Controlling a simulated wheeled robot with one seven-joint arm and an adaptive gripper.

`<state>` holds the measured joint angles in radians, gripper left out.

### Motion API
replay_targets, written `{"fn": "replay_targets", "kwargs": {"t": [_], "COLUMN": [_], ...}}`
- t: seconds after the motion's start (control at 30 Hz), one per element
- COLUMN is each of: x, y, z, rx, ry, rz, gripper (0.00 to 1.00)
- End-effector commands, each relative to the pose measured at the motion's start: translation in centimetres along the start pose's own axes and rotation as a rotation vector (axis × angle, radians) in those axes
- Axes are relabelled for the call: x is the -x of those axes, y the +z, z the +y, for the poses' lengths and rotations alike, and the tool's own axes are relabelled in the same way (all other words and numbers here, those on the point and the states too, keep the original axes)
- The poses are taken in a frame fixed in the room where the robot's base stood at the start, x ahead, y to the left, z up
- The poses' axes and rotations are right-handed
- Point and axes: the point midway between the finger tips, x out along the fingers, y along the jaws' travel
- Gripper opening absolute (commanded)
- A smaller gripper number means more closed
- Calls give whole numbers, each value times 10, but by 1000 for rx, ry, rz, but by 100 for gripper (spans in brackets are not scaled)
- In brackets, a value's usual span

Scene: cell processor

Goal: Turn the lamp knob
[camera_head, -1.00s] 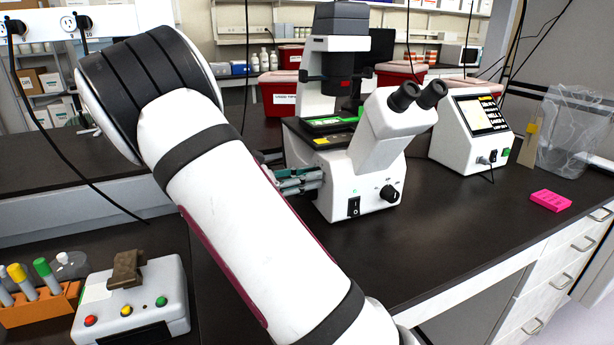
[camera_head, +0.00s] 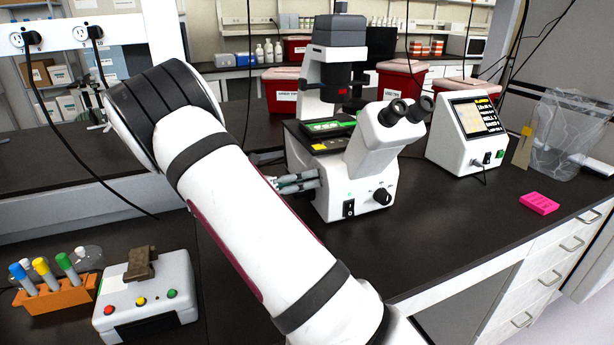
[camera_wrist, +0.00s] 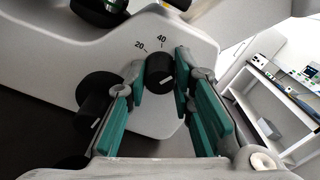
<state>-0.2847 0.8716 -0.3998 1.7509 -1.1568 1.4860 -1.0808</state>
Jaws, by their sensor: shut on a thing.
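The white microscope (camera_head: 340,190) stands on the black bench, right of my arm. In the wrist view, a small black lamp knob (camera_wrist: 160,73) with a white mark sits on the microscope's white side (camera_wrist: 55,50), beside the printed numbers 20 and 40. My gripper (camera_wrist: 160,76), with green-padded fingers, is shut on this knob, one finger on each side. In the head view my gripper (camera_head: 298,182) is at the microscope's left side; this lamp knob is hidden there.
A larger black knob (camera_wrist: 95,92) is beside my left finger in the wrist view. A black knob (camera_head: 382,196) and a switch (camera_head: 348,208) are on the microscope's front. A white button box (camera_head: 147,295) and an orange tube rack (camera_head: 55,297) stand at left front.

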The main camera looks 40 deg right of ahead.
Motion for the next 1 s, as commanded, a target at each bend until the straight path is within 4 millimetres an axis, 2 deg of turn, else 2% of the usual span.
{"fn": "replay_targets", "kwargs": {"t": [0.3,0.8,0.83,0.9,1.0], "x": [0,0,0,0,0], "y": [-1,-1,-1,-1,-1], "z": [0,0,0,0,0], "rx": [115,134,134,134,133], "ry": [-1,0,0,0,0], "rz": [1,1,1,1,1], "gripper": [0,0,27,43,43]}}
